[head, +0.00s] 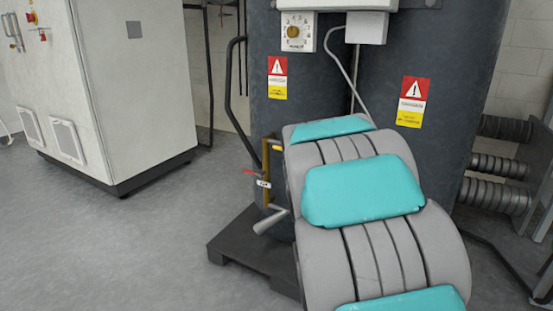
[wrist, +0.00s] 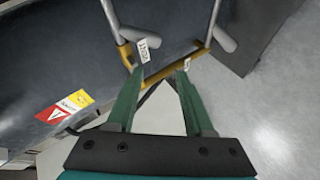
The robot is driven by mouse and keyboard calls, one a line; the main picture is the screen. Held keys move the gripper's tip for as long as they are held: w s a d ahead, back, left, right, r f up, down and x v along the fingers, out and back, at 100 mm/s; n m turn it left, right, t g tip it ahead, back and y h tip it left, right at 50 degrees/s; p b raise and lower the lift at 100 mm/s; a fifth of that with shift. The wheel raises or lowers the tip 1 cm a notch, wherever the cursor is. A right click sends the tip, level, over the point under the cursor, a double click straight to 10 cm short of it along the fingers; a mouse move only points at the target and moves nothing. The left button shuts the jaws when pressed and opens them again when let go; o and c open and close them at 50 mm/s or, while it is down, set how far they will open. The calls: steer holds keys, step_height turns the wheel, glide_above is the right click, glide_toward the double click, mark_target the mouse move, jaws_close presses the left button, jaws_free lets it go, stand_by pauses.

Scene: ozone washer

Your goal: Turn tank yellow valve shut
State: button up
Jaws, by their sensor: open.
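The yellow valve piping (head: 267,172) runs upright on the left side of the dark tank (head: 318,95) in the head view, partly hidden by my arm. A small red lever (head: 251,171) and a white tag (head: 263,184) sit beside it. A grey cylindrical end (head: 270,222) sticks out at its foot. In the wrist view the yellow piping (wrist: 176,68) crosses just beyond the fingertips, with the white tag (wrist: 150,43) near its left part. My gripper (wrist: 158,75) is open, its green fingers spread. Nothing is clearly held. The head view does not show the fingers.
A white cabinet (head: 135,85) stands at the left, with open grey floor (head: 130,235) in front. A dark plinth (head: 245,245) lies under the tank. Warning labels (head: 277,78) are on the tank. Ribbed pipes (head: 500,163) are at the right.

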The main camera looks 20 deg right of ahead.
mark_target(282, 150)
steer(key=shift+w+d+f+n+t+y+b, duration=0.15)
steer(key=shift+w+d+n+t+y+b, duration=0.6)
steer(key=shift+w, duration=2.35)
steer(key=shift+w+a+f+n+t+y, duration=0.1)
steer(key=shift+w+f+n+t+y, duration=0.15)
steer(key=shift+w+n+t, duration=1.9)
steer(key=shift+w+d+f+n+g+y+b, duration=0.1)
steer(key=shift+w+d+n+g+y+b, duration=0.4)
steer(key=shift+w, duration=3.5)
steer(key=shift+a, duration=0.15)
jaws_close()
